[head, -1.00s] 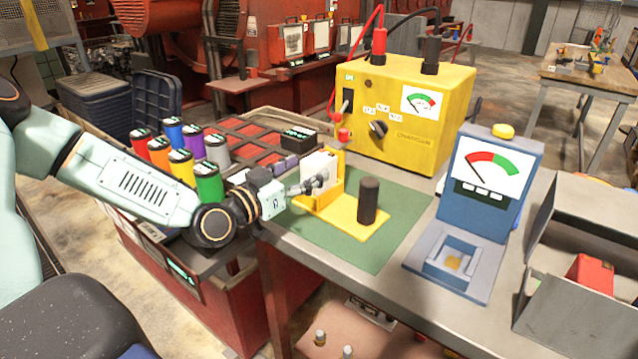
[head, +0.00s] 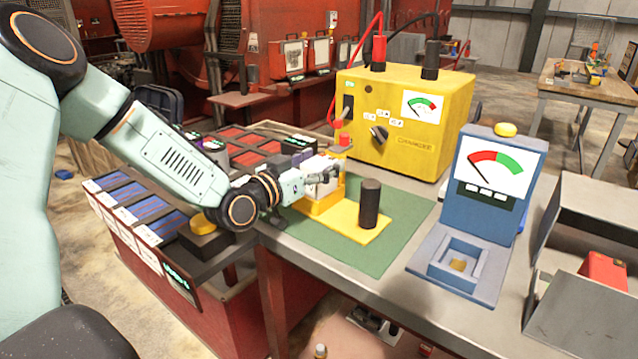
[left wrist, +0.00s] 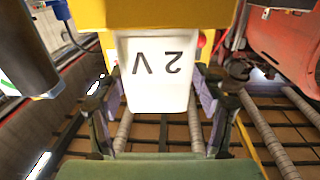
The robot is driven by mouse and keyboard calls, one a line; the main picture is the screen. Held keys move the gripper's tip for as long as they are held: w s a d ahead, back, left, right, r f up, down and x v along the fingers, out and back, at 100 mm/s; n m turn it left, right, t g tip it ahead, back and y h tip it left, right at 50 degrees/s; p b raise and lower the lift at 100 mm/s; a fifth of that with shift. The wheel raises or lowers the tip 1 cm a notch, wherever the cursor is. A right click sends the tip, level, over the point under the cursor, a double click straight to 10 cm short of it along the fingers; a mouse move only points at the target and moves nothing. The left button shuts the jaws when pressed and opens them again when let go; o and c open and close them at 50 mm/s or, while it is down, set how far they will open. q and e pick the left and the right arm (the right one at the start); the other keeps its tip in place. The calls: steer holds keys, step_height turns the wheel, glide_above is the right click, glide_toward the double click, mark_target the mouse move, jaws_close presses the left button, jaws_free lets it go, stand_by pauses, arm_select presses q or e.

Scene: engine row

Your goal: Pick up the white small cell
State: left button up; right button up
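The white small cell (head: 318,166) stands in a yellow holder (head: 322,207) on the green mat (head: 375,262). In the left wrist view its white face (left wrist: 158,75), marked "2 V" upside down, fills the middle. My left gripper (head: 325,180) reaches in from the left at the cell. In the left wrist view its fingers (left wrist: 160,92) stand one on each side of the cell, very close to its edges. Whether the pads press on it cannot be told. My right gripper is not in view.
A dark cylinder (head: 370,204) stands upright on the yellow base beside the holder. The yellow tester (head: 405,120) is behind, and a blue meter stand (head: 485,205) is to the right. A tray with red compartments (head: 240,140) lies behind my left arm.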

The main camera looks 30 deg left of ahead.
arm_select(q)
steer(key=shift+s+d+r, duration=0.15)
steer(key=c, duration=0.6)
jaws_close()
